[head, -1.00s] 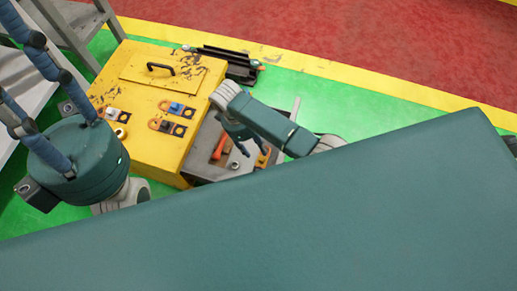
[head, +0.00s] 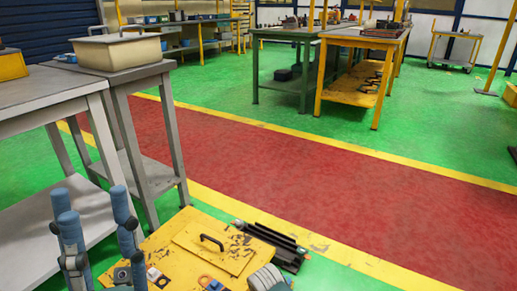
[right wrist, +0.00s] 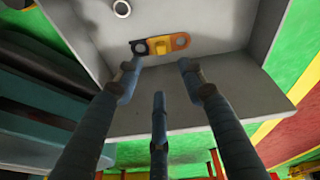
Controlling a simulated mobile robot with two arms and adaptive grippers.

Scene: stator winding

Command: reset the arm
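My left gripper (head: 92,203) is at the lower left of the head view, its blue fingers pointing up and spread apart with nothing between them. It appears in front of the left edge of the yellow cabinet (head: 180,245). My right gripper (right wrist: 160,76) shows in the right wrist view with its three fingers spread and empty. Beyond its fingertips a yellow-orange part with a dark end (right wrist: 160,46) lies on a grey surface (right wrist: 215,38), apart from the fingers as far as I can tell. In the head view the right gripper is hidden; only a grey piece of my arm shows at the bottom.
Grey tables (head: 130,85) stand at the left, one bearing a beige bin (head: 118,52). A red walkway (head: 300,165) with yellow borders is clear. Yellow and green workbenches (head: 365,40) stand farther back.

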